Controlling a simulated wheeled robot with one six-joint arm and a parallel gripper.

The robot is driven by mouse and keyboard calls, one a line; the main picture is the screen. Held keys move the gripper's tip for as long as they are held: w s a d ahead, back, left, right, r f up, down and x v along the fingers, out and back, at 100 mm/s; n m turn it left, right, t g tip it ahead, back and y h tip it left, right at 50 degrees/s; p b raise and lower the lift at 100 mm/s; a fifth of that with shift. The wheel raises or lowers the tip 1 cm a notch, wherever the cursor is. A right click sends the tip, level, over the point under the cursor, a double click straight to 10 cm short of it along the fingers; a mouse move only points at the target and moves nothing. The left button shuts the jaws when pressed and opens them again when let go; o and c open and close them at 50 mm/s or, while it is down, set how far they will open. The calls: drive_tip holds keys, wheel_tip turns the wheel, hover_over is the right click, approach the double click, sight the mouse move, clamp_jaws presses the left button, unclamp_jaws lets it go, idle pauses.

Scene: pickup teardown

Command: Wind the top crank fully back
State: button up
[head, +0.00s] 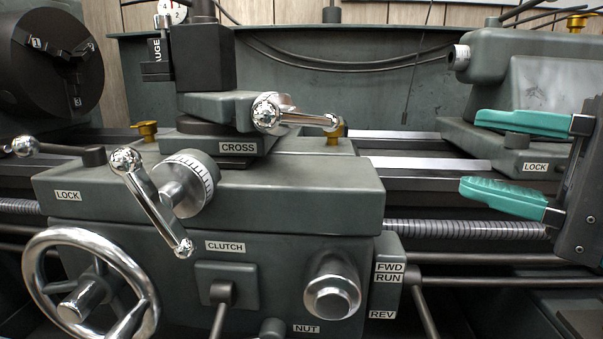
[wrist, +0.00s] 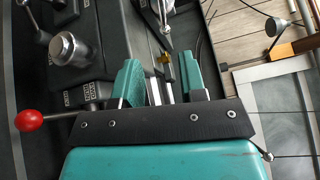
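The top crank (head: 290,116) is a chrome bar on the front of the dark top slide, above the CROSS label. In the head view it lies nearly level, with a ball at its left end and its grip at the right. My gripper (head: 470,152) is at the right, with its teal fingers apart and nothing between them. It is to the right of the crank and does not touch it. In the wrist view my gripper (wrist: 160,60) is also open and empty, with chrome parts near the top edge beyond the fingers.
A second chrome crank with a dial (head: 185,183) is lower left, above a large handwheel (head: 90,290). The tailstock (head: 545,75) stands behind my gripper. The chuck (head: 50,60) is at far left. A red knob (wrist: 28,120) is left in the wrist view. Space between gripper and crank looks clear.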

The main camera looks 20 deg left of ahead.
drive_tip(key=p, duration=0.9)
approach(310, 121)
drive_tip(key=a, duration=0.1)
drive_tip(key=p+x, duration=0.4)
drive_tip(key=x, duration=0.6)
drive_tip(key=shift+w, duration=0.15)
drive_tip(key=shift+c, duration=0.4)
drive_tip(key=c, duration=0.6)
